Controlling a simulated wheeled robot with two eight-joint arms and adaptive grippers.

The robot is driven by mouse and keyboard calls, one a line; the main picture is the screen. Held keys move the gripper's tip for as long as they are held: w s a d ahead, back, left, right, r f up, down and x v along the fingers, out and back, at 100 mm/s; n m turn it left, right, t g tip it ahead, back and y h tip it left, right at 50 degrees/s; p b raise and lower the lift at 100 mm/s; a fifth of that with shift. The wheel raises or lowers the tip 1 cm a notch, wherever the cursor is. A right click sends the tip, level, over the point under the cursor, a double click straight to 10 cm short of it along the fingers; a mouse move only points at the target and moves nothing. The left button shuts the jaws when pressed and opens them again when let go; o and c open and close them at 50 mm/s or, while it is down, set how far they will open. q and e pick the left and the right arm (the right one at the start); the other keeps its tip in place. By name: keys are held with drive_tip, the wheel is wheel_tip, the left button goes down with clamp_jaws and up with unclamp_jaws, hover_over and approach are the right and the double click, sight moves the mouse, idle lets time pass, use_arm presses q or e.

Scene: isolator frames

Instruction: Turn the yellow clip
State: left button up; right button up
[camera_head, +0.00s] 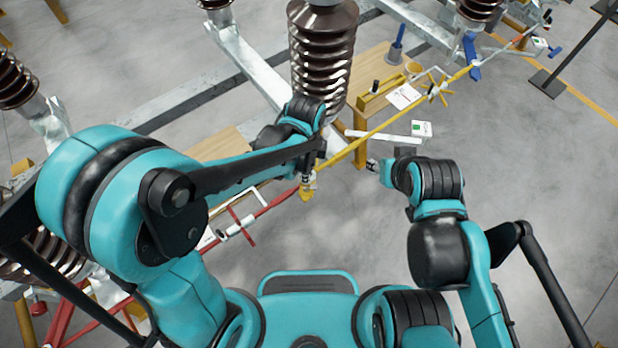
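The yellow clip (306,193) is a small piece near the middle of the picture, where the yellow bar and the red bar meet. My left gripper (309,181) points down right at it and hides its upper part. I cannot tell whether the fingers touch the clip or how far apart they are. My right gripper (373,166) is to the right of the clip, apart from it, and points left near a grey bracket. Its fingers are too small to read, and I see nothing held in it.
A yellow bar (400,122) runs up to the right, and a red bar (270,207) runs down to the left. A brown ribbed insulator (323,60) stands just behind my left gripper. A wooden bench (372,66) is behind. The floor (540,170) at the right is clear.

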use_arm(q)
wheel_tip(320, 180, down, 5)
drive_tip(key=shift+r+b, duration=0.15)
drive_tip(key=shift+b, duration=0.45)
drive_tip(key=shift+a, duration=0.1)
clamp_jaws()
